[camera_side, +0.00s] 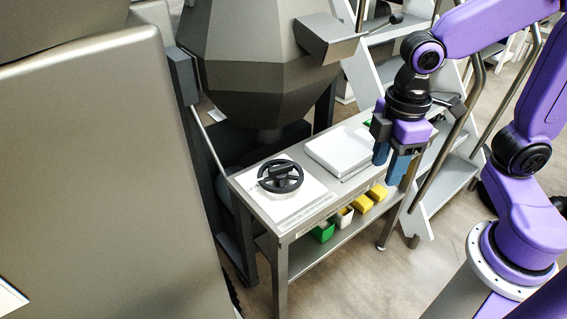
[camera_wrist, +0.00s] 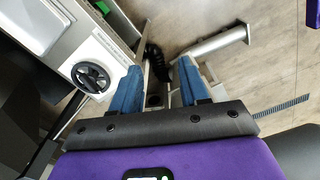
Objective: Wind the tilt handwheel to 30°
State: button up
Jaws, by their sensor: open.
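The tilt handwheel (camera_side: 280,176) is a black spoked wheel lying flat on a white plate (camera_side: 312,193) at the near left end of a metal bench. It also shows in the wrist view (camera_wrist: 91,76), to the left of my fingers. My gripper (camera_side: 393,172) has blue fingers that point down. It is open and empty, off to the right of the handwheel and apart from it. In the wrist view my gripper (camera_wrist: 158,85) shows its two fingers spread apart, with nothing between them. Any angle marks around the wheel are too small to read.
A white flat-topped unit (camera_side: 338,151) sits on the bench right of the wheel. Yellow bins (camera_side: 362,203) and a green bin (camera_side: 323,231) stand on the lower shelf. A large faceted metal hopper (camera_side: 265,65) hangs behind. Steps with rails (camera_side: 455,140) stand at the right.

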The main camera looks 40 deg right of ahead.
jog(key=w+a, duration=0.2)
jog(key=w, duration=0.6)
jog(key=w+a, duration=0.2)
jog(key=w, duration=0.6)
jog(key=n, duration=0.2)
send_near(284, 165)
notch_tip(284, 165, down, 9)
jog(key=shift+a+r, duration=0.1)
jog(key=shift+r, duration=0.1)
grip_shut()
